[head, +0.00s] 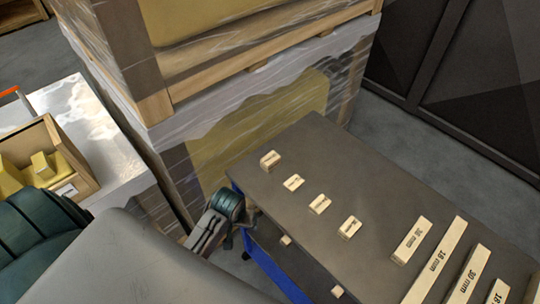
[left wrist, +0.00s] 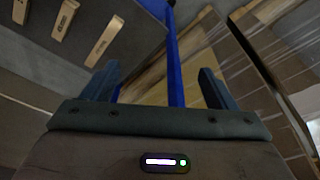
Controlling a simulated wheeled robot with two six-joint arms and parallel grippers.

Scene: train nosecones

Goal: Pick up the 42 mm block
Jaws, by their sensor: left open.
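Pale wooden blocks lie in a row on the dark table top (head: 330,160) in the head view. The smaller ones are a far block (head: 270,159), a second (head: 293,182), a third (head: 319,204) and a fourth (head: 350,227); their markings are too small to read, so I cannot tell which is 42 mm. My left gripper (left wrist: 158,88) is open and empty. In the head view my left wrist is beside the table's left edge, and its fingertips are hidden or unclear. Labelled wooden pieces (left wrist: 103,40) show at the upper left of the left wrist view. My right gripper is not in view.
A blue table frame (head: 275,272) runs below the edge. A wrapped pallet stack (head: 240,125) stands close behind, and a box (head: 75,160) sits at left.

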